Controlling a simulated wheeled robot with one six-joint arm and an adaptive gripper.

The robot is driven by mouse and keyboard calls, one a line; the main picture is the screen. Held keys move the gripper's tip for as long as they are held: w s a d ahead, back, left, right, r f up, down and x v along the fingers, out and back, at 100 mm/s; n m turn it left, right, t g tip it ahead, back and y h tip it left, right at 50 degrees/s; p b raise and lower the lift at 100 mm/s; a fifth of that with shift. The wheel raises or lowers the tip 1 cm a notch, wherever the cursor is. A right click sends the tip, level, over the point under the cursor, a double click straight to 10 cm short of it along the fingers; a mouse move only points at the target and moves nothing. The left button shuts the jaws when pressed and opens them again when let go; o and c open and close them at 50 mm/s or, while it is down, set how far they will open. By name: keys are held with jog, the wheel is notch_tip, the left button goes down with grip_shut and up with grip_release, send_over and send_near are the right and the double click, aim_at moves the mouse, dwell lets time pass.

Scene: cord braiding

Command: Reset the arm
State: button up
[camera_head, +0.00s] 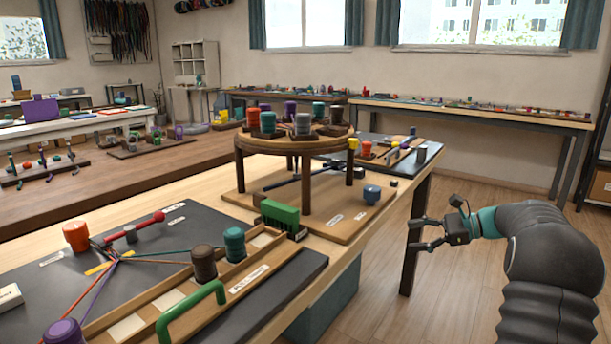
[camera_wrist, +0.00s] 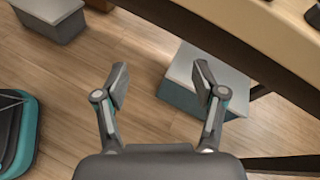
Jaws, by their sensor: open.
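My gripper (camera_head: 424,234) is in the air to the right of the workbench, with its fingers pointing left toward the bench. It is open and holds nothing. In the wrist view my gripper (camera_wrist: 164,82) shows its two fingers spread apart above the wooden floor. My arm comes in from the lower right of the head view.
The workbench (camera_head: 215,197) carries a round braiding stand (camera_head: 292,143), a dark mat with cords and coloured bobbins, and a green handle (camera_head: 190,310). A dark table leg (camera_head: 415,240) stands close to my gripper. A grey-topped box (camera_wrist: 190,85) lies below.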

jog(key=s+a+f+n+g+h, duration=0.1)
jog(key=s+a+f+n+h, duration=0.15)
jog(key=s, duration=0.35)
jog(key=s+a+f+n+g+h, duration=0.1)
jog(key=s+n+h, duration=0.2)
jog(key=s, duration=0.2)
jog(key=s+a+f+n+g+h, duration=0.1)
jog(key=s+a+f+n+h, duration=0.15)
jog(key=s, duration=0.35)
jog(key=s+a+r+n+t+h, duration=0.1)
jog(key=s+a+n, duration=0.1)
jog(key=s, duration=0.5)
jog(key=s+a+r+n+t+h, duration=0.1)
jog(key=s+a+r+n+h, duration=0.1)
jog(key=s, duration=0.6)
jog(key=s+a+r+n+t+h, duration=0.2)
jog(key=s+a+n, duration=0.1)
jog(key=s+n, duration=0.3)
jog(key=shift+s+a+r, duration=0.15)
jog(key=shift+s+a, duration=0.1)
jog(key=shift+s, duration=0.45)
